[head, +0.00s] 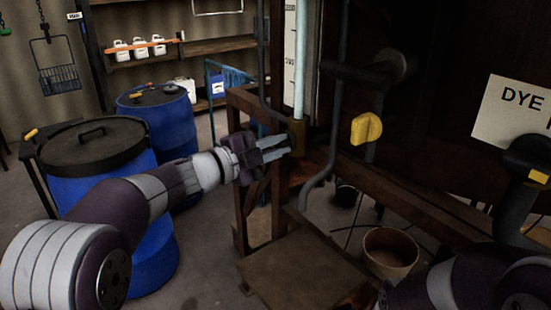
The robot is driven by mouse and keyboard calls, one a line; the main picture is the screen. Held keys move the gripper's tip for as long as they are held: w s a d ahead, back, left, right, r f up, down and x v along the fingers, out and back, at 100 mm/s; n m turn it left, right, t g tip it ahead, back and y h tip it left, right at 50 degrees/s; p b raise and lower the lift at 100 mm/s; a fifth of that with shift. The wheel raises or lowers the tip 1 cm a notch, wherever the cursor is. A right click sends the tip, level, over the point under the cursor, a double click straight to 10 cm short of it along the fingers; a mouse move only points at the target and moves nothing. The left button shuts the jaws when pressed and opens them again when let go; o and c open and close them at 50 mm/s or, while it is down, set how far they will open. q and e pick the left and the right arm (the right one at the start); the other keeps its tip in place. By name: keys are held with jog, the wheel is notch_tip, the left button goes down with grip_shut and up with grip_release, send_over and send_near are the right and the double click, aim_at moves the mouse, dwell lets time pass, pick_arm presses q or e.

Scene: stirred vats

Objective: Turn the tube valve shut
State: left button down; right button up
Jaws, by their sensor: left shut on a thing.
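A clear upright gauge tube (301,70) stands beside a white scale and ends at the bottom in a small brass-coloured valve fitting (297,133). My left gripper (287,147) reaches in from the left at this fitting. Its pale fingers are shut on a small part at the valve, which they mostly hide. I cannot tell the angle of the valve's handle.
A yellow knob (366,129) sits on a dark pipe to the right. A bucket (390,252) is on the floor, beside a low brown platform (295,268). Blue drums (160,115) stand at left.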

pick_arm(q)
jog(key=shift+f+m+b, duration=0.2)
jog(key=shift+m+b, duration=0.9)
jog(key=shift+m, duration=0.15)
jog(key=shift+f+m+b, duration=0.15)
jog(key=shift+m+b, duration=0.9)
jog(key=shift+m, duration=0.2)
jog(key=c, duration=1.1)
grip_release()
jog(key=shift+s, duration=0.1)
jog(key=shift+r, duration=0.1)
jog(key=v, duration=1.2)
jog(key=shift+s+a+b, duration=0.2)
jog(key=shift+a+b, duration=0.05)
jog(key=shift+b, duration=0.05)
